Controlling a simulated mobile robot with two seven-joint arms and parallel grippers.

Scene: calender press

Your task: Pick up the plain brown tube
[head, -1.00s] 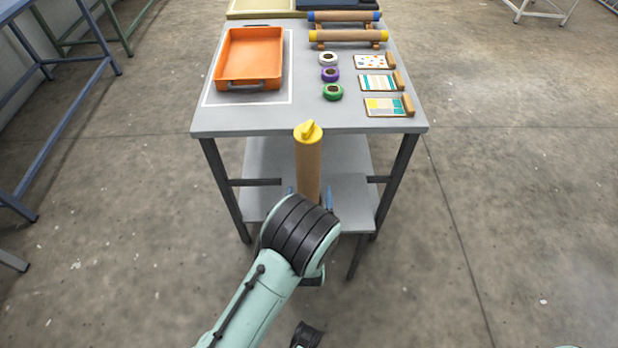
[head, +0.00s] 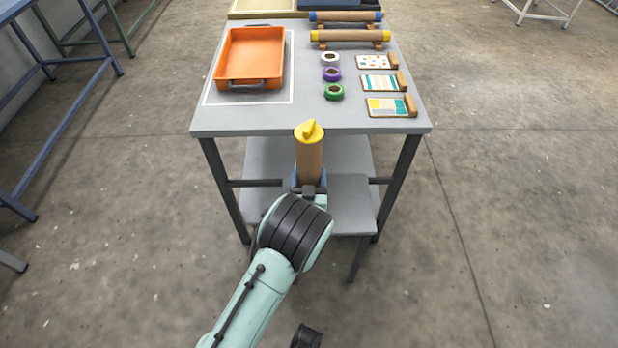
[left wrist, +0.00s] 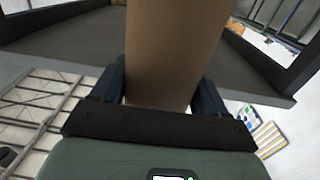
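A plain brown tube (head: 309,158) with a yellow cap stands upright in front of the table's near edge. Its lower part is hidden behind my left gripper and arm in the head view. My left gripper (head: 309,184) has its blue fingers against both sides of the tube. In the left wrist view the tube (left wrist: 172,50) rises between the two dark fingers, which close on its sides with no clear gap. I cannot see what the tube's bottom rests on. My right gripper is not in view.
The grey table (head: 250,120) carries an orange tray (head: 250,70), several tape rolls, patterned cards and two brown tubes on stands, one blue-capped (head: 345,16), one yellow-capped (head: 350,36). A lower shelf (head: 350,200) lies beneath.

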